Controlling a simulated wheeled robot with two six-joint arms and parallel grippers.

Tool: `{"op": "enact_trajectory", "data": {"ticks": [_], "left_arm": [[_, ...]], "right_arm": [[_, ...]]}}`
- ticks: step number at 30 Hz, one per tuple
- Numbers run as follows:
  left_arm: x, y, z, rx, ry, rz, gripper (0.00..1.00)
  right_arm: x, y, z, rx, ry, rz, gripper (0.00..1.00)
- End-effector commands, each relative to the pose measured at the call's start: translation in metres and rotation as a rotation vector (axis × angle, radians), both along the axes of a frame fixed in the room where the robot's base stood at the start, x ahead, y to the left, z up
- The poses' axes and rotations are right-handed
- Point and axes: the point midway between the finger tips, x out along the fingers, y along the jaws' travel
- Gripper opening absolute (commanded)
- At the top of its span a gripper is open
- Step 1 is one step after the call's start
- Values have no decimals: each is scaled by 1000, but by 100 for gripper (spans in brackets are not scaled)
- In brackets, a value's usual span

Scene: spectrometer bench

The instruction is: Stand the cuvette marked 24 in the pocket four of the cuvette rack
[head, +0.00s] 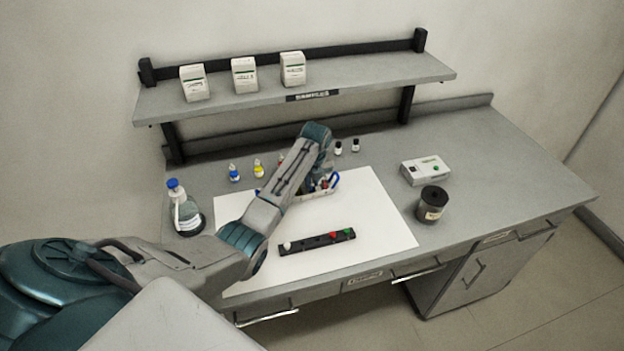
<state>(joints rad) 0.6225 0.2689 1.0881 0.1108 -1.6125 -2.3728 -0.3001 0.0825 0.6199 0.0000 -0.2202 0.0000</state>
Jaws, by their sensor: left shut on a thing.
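The cuvette rack (311,243) is a long dark strip on the white mat. A white cap shows at its left end, and a red and a green cap at its right end. Dark pockets between them look empty. My left gripper (323,185) points down at a pale tray (308,197) with blue handles and small coloured-capped pieces, behind the rack. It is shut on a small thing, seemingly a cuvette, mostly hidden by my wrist. No number can be read. My right gripper is not in view.
A blue-capped bottle (185,210) stands at the left. Small vials (234,174) line the back. A dark canister (431,204) and a white device (426,171) stand right. A shelf (300,84) overhangs the back. The white mat (385,230) is clear right of the rack.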

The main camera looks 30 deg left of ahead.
Motion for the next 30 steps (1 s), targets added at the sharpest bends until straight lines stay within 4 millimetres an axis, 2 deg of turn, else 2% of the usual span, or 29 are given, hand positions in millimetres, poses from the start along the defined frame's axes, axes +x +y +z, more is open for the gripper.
{"op": "enact_trajectory", "data": {"ticks": [4, 5, 8, 16, 20, 23, 30], "left_arm": [[0, 0, 0, 0, 0, 0, 1], [0, 0, 0, 0, 0, 0, 19], [0, 0, 0, 0, 0, 0, 39], [0, 0, 0, 0, 0, 0, 39], [0, -1, 7, 0, -1, 0, 39], [-1, -2, 21, 1, -5, 0, 39], [-6, -8, 69, 2, -5, 0, 39]], "right_arm": [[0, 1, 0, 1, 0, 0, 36], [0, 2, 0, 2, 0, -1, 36], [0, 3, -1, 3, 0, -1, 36], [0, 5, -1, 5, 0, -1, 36], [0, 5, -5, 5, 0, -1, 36], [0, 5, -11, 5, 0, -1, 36], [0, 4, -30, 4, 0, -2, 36]]}}
